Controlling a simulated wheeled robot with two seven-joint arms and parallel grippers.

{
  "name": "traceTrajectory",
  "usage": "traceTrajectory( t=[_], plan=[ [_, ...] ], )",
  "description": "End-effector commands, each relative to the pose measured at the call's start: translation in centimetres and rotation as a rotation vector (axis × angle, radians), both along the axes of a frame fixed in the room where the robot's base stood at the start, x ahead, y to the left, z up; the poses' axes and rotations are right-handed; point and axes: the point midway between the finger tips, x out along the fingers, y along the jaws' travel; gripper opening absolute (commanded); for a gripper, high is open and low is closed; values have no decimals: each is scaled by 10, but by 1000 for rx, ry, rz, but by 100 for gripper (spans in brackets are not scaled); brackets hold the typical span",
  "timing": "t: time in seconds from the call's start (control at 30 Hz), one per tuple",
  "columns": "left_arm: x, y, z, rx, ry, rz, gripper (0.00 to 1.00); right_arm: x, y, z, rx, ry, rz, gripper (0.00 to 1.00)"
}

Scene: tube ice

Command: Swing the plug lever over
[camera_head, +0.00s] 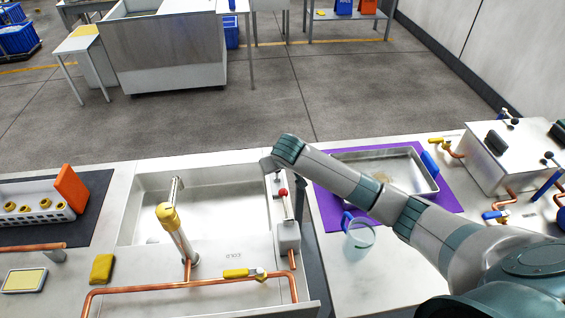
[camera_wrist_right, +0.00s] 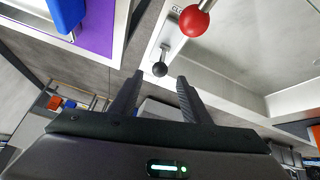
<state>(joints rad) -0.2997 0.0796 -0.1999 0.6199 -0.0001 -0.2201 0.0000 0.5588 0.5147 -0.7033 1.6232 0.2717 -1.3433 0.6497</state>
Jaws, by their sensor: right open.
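A lever with a red ball knob (camera_head: 283,192) rises from a grey box (camera_head: 288,238) at the sink's right edge; the red knob (camera_wrist_right: 194,20) is also at the top of the right wrist view. A smaller black ball knob (camera_wrist_right: 160,68) on a short stem stands on the same pale strip, beside partly cut-off lettering. Which knob belongs to the plug lever is not clear. My right gripper (camera_wrist_right: 160,76) is open, its fingertips on either side of the black knob in the picture; contact cannot be judged. In the head view my right gripper (camera_head: 268,164) is above the sink's right rim. My left gripper is not in view.
The steel sink (camera_head: 150,195) has a yellow-topped faucet (camera_head: 168,215) and a copper pipe (camera_head: 190,287) in front. A yellow sponge (camera_head: 102,268) sits left.

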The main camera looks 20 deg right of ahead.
Motion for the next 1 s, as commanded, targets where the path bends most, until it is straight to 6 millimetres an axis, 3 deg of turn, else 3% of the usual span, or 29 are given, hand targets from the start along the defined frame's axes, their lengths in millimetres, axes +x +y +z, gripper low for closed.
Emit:
traceTrajectory(
  t=[0.5,0.7,1.0],
  plan=[
    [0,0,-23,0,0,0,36,-45,10,65,1,-3,0,43],
    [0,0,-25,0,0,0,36,-53,12,78,0,-1,-1,43],
    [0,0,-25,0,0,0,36,-55,12,80,0,0,-1,43]
  ],
)
